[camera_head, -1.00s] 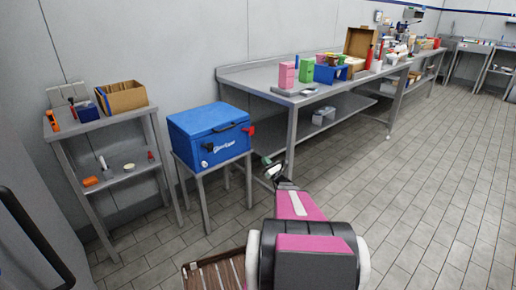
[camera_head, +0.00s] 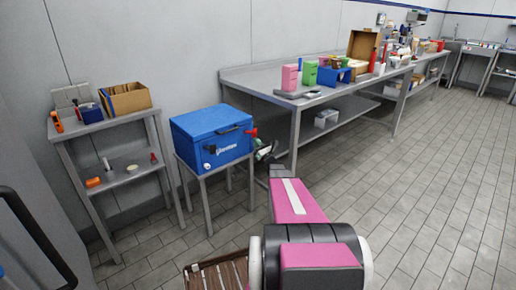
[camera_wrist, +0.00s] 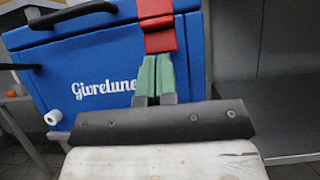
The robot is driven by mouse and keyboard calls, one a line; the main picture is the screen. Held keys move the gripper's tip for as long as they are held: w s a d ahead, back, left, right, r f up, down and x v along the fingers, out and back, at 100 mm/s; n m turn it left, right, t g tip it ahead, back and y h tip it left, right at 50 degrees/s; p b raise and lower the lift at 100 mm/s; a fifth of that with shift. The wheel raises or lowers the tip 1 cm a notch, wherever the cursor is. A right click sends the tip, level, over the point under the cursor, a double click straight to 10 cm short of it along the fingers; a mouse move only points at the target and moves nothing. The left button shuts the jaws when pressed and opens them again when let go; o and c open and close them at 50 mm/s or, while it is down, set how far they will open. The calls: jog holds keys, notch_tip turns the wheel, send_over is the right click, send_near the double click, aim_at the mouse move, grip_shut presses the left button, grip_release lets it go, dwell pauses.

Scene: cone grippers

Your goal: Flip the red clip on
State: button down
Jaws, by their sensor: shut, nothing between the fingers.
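The red clip (camera_head: 252,133) is at the right end of the front of a blue cooler box (camera_head: 205,152). In the wrist view the clip (camera_wrist: 160,38) hangs over the edge between lid and body, beside the "Givrelune" lettering on the blue box (camera_wrist: 80,70). My gripper (camera_head: 263,147) is at the cooler's front right. In the wrist view my gripper (camera_wrist: 158,58) has its green fingers together and empty, with the tips right at the clip's lower edge. I cannot tell whether they touch it.
The cooler stands on a small metal stand (camera_head: 203,183). A black handle (camera_wrist: 75,15) runs along the lid, and a white spout (camera_wrist: 53,117) is low on the front. A shelf (camera_head: 118,175) is at left, a long workbench (camera_head: 275,82) at right. The floor at right is clear.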

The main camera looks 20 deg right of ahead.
jog(key=shift+s+r, duration=0.1)
jog(key=shift+r, duration=0.05)
dwell(0.3)
jog(key=shift+r+g, duration=0.15)
jog(key=shift+g, duration=0.45)
jog(key=shift+r+g+h, duration=0.45)
jog(key=shift+g+h, duration=0.05)
jog(key=shift+g, duration=0.4)
